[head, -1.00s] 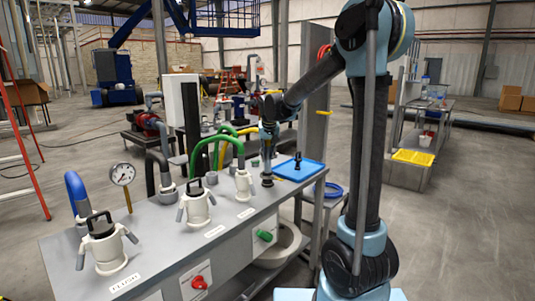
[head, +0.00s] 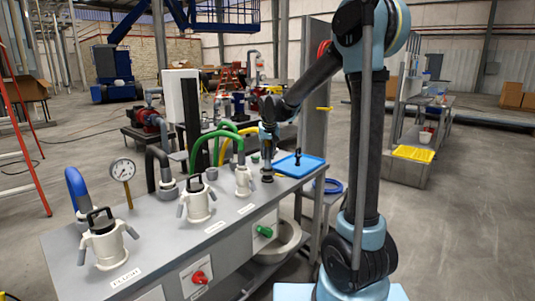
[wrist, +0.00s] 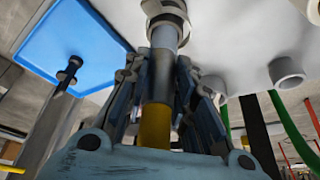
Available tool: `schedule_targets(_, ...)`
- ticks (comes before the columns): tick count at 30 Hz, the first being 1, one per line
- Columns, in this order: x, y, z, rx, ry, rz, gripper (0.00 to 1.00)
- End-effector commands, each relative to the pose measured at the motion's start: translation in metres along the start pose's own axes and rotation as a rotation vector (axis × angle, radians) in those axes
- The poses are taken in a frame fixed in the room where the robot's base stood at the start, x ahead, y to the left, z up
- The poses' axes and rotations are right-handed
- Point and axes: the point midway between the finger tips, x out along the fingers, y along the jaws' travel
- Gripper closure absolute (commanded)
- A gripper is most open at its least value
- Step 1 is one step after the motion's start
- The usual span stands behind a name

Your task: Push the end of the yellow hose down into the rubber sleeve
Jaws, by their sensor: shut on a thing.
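In the wrist view my gripper (wrist: 158,85) is shut on the yellow hose (wrist: 155,126), around its dark band. The hose's grey end (wrist: 163,65) sticks out past the fingertips. How deep the end sits inside is hidden. In the head view my gripper (head: 268,150) points down over the sleeve (head: 267,179), near the bench's far right end.
A blue tray (head: 300,164) with a black upright handle lies right of the sleeve. White cam-lever couplings (head: 243,181) stand to the left. A gauge (head: 122,169) stands further left on the bench (head: 165,240).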

Motion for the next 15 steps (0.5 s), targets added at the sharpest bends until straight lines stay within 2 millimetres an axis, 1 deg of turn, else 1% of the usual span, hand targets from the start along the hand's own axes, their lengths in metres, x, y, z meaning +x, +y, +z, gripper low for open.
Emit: schedule_targets(15, 0.0096, 0.0001, 0.0040, 0.000, 0.000, 0.000, 1.00)
